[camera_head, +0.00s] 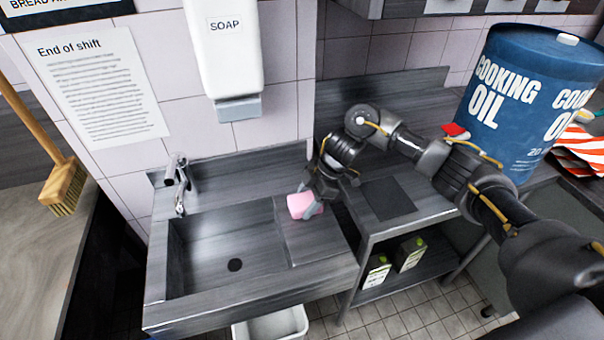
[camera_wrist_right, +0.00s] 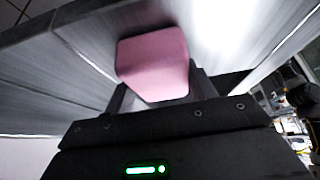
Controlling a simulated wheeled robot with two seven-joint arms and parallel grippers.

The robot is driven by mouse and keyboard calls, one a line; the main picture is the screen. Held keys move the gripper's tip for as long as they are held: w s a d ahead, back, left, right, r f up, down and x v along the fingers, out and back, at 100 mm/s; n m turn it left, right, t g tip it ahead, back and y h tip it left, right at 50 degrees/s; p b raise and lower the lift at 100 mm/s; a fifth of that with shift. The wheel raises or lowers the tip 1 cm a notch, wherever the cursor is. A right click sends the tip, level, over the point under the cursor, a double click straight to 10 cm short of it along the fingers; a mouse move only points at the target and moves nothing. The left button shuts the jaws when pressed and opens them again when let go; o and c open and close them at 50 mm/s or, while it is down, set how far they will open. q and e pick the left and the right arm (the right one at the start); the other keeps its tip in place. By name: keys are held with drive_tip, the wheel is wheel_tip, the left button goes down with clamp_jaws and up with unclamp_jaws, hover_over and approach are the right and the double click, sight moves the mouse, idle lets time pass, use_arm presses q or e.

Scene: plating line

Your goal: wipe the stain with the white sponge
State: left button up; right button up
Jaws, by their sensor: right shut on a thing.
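A pink sponge (camera_head: 301,205) is at the raised right ledge of the metal sink (camera_head: 215,282); I see no white sponge. My right gripper (camera_head: 312,203) is shut on the pink sponge, which also shows between the fingers in the right wrist view (camera_wrist_right: 153,63). The gripper points down over the ledge. I cannot tell whether the sponge touches the surface. No stain is clearly visible; the gripper and sponge hide part of the ledge. My left gripper is not in view.
A tap (camera_head: 178,178) stands at the sink's back left, below a soap dispenser (camera_head: 226,50). A dark flat square (camera_head: 388,198) lies on the counter to the right. A blue cooking oil drum (camera_head: 520,100) stands behind my right arm. The sink basin is empty.

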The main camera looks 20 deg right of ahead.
wheel_tip(320, 180, up, 5)
drive_tip(key=p, duration=0.3)
drive_tip(key=shift+s+f, duration=0.15)
drive_tip(key=shift+r+p, duration=1)
drive_tip(key=shift+p, duration=0.05)
drive_tip(key=shift+r+p, duration=0.7)
drive_tip(key=shift+r, duration=0.05)
